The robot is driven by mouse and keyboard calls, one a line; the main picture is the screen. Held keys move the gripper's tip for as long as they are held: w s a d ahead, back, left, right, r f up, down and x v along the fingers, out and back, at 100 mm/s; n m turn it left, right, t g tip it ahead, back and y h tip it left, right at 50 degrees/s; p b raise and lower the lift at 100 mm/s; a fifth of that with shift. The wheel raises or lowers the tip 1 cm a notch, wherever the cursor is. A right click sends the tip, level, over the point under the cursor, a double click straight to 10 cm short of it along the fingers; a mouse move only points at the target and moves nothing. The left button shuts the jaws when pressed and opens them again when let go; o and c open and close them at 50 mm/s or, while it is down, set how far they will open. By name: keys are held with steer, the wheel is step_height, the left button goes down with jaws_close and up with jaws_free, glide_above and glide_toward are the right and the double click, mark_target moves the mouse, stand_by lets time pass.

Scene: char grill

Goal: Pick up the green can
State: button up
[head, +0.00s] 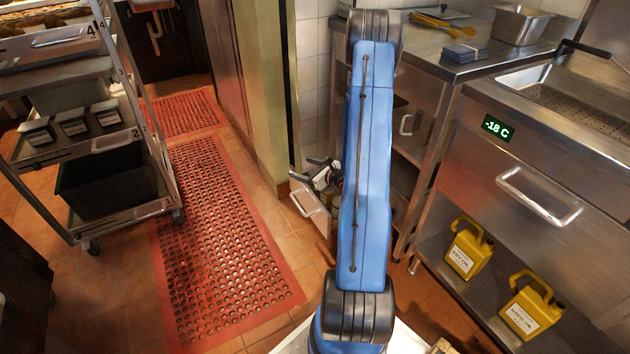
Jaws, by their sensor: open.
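My gripper (304,169) shows left of my blue arm, near the middle of the picture. Its dark fingers are spread apart and point left, with nothing seen between them. I cannot make out a green can anywhere in the head view. My arm covers the middle of the picture and hides part of the floor and the space behind it.
A wheeled rack (100,205) with trays and a black bin stands at the left. A red perforated mat (215,240) covers the floor. Yellow jugs (467,250) sit on the low shelf at the right. A steel counter (425,45) stands behind.

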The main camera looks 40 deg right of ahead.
steer(key=s+d+f+m+g+h, duration=0.2)
steer(key=s+d+f+m+h, duration=0.4)
steer(key=d+f, duration=0.45)
steer(key=shift+n+y, duration=0.3)
steer(key=shift+y, duration=0.2)
steer(key=shift+f+x, duration=0.15)
steer(key=shift+x, duration=4.1)
steer(key=shift+f+x, duration=0.1)
steer(key=shift+x, duration=4.15)
steer(key=shift+s, duration=0.15)
steer(key=c, duration=1.8)
